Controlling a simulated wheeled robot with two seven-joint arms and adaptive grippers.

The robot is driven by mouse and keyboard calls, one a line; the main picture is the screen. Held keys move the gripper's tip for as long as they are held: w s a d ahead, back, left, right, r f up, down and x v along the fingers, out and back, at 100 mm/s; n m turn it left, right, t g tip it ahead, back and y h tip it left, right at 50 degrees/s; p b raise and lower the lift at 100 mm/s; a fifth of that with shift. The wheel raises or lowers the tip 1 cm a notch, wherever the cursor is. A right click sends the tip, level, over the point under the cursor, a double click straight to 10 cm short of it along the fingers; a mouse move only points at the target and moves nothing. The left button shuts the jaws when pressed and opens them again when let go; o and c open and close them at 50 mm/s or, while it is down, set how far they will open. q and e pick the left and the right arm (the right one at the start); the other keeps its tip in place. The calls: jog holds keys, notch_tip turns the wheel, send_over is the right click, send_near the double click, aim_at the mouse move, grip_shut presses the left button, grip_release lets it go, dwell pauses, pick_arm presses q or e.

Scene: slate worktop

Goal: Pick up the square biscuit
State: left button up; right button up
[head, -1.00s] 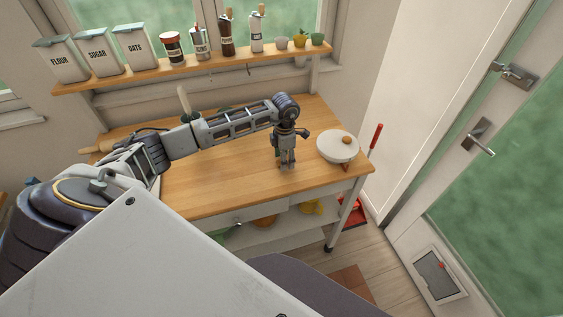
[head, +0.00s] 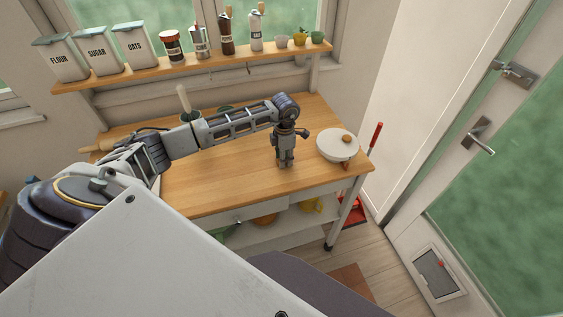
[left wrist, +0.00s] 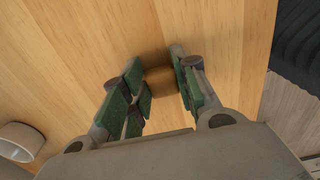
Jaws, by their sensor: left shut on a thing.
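The square biscuit (left wrist: 163,82) is a small tan-brown block seen between the fingers in the left wrist view, over the wooden worktop. My left gripper (left wrist: 160,88) has green-padded fingers on either side of it and is shut on it. In the head view my left gripper (head: 286,163) points down at the right part of the worktop, and its fingers hide the biscuit. Whether the biscuit touches the wood is hard to tell. My right gripper is in neither view.
A wall shelf (head: 200,66) with canisters, jars and small pots runs behind. The wooden worktop (head: 225,180) is clear in front and to the left.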

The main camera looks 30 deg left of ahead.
pick_arm(q)
jog(key=shift+r, duration=0.1)
notch_tip(320, 180, up, 10)
jog(key=b, duration=0.2)
dwell(0.6)
